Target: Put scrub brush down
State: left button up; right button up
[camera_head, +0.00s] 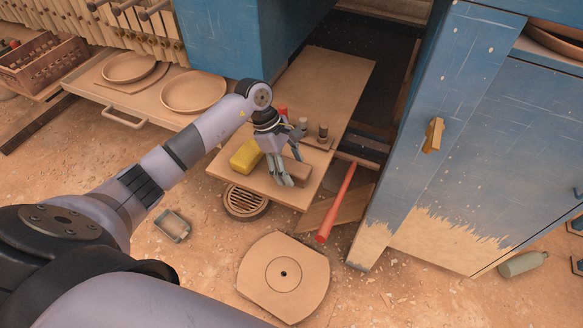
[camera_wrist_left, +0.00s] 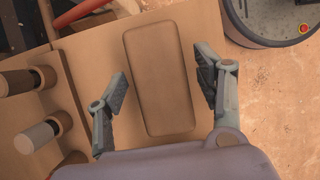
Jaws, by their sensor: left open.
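The scrub brush appears to be the brown, rounded block (camera_head: 298,172) lying at the front of the wooden board (camera_head: 337,80). In the left wrist view its flat brown back (camera_wrist_left: 160,90) lies lengthwise on the board, between the fingers. My left gripper (camera_head: 288,170) is open above it, and in the left wrist view the open fingers (camera_wrist_left: 162,68) straddle the block with visible gaps on both sides. Any bristles underneath are hidden. My right gripper is not in view.
A yellow block (camera_head: 247,156) lies left of the gripper. A small rack with upright handles (camera_head: 322,132) stands behind it. A red-handled tool (camera_head: 337,203) passes the board's right side, near the blue cabinet (camera_head: 440,130). A slotted round object (camera_head: 245,203) sits below the board's front edge.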

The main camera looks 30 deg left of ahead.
pick_arm(q)
jog(key=b+v, duration=0.1)
jog(key=v, duration=0.9)
jog(key=shift+b, duration=0.35)
jog(key=shift+a+r, duration=0.2)
jog(key=shift+r, duration=0.25)
